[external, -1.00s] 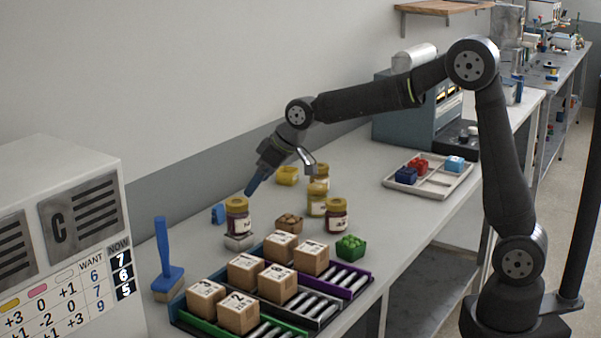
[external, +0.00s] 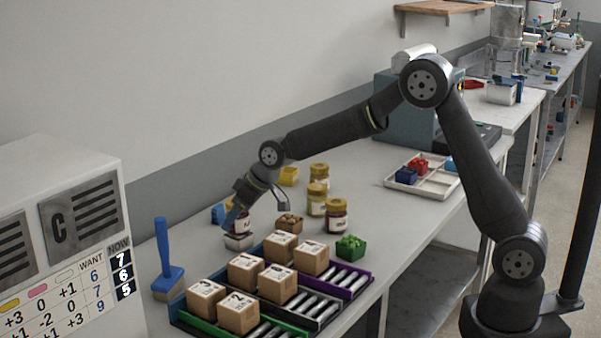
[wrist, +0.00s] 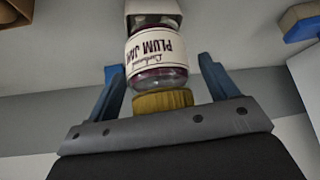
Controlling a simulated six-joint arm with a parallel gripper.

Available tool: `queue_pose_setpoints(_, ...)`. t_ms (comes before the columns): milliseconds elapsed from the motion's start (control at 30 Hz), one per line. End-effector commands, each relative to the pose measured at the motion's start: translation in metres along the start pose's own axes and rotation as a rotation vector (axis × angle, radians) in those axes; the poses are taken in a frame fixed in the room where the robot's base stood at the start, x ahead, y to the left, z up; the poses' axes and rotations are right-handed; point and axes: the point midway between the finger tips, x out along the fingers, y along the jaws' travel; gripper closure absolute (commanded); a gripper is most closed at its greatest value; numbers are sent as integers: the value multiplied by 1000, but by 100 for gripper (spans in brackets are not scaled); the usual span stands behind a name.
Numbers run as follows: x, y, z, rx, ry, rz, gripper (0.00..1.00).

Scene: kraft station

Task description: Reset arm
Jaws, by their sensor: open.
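My gripper (external: 234,213) is low over the bench at the left of the external view, pointing down. Its blue fingers are open, one on each side of a plum jam jar (external: 245,225). The wrist view shows the jar (wrist: 155,55) between the fingers, with its gold lid (wrist: 162,100) toward the palm and a gap beside at least the left finger. The jar stands on a small pale block (external: 239,242). In the external view, my gripper hides the lid and much of the jar.
Cardboard boxes (external: 278,283) sit on roller lanes in front. A blue-handled brush (external: 166,262) stands at left. A divided tray (external: 436,184) lies farther back.

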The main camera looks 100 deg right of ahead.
Motion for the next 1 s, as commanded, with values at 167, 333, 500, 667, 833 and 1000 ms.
queue_pose_setpoints(167,-14,0,-10,-1,2,0,21)
queue_pose_setpoints(333,-20,0,-12,-1,-1,-1,21)
queue_pose_setpoints(500,-21,0,-13,-1,-1,-1,21)
queue_pose_setpoints(667,-21,0,-12,-1,-1,-1,21)
queue_pose_setpoints(833,-11,0,-6,0,-2,-1,21)
queue_pose_setpoints(1000,-17,0,-1,0,3,0,21)
